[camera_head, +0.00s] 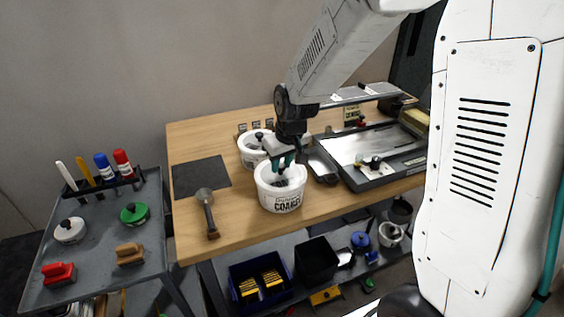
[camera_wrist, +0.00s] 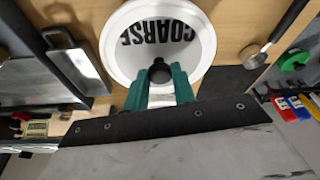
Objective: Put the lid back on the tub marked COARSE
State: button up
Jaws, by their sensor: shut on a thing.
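The white tub marked COARSE (camera_head: 281,201) stands upright near the front edge of the wooden bench. My gripper (camera_head: 283,166) is right over its top, pointing down. In the wrist view my green fingers (camera_wrist: 160,80) are shut on the black knob (camera_wrist: 160,70) of a round white lid (camera_wrist: 122,62) with COARSE printed on it. The lid is at the tub's mouth. My fingers and a dark patch partly hide the top in the head view, so I cannot tell whether the lid sits flush or just above the rim.
Another white tub (camera_head: 249,152) stands close behind.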

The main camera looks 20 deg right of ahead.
dwell(0.4)
jog(key=o, duration=1.5)
jog(key=shift+r, duration=3.5)
grip_shut()
jog(key=shift+f, duration=0.1)
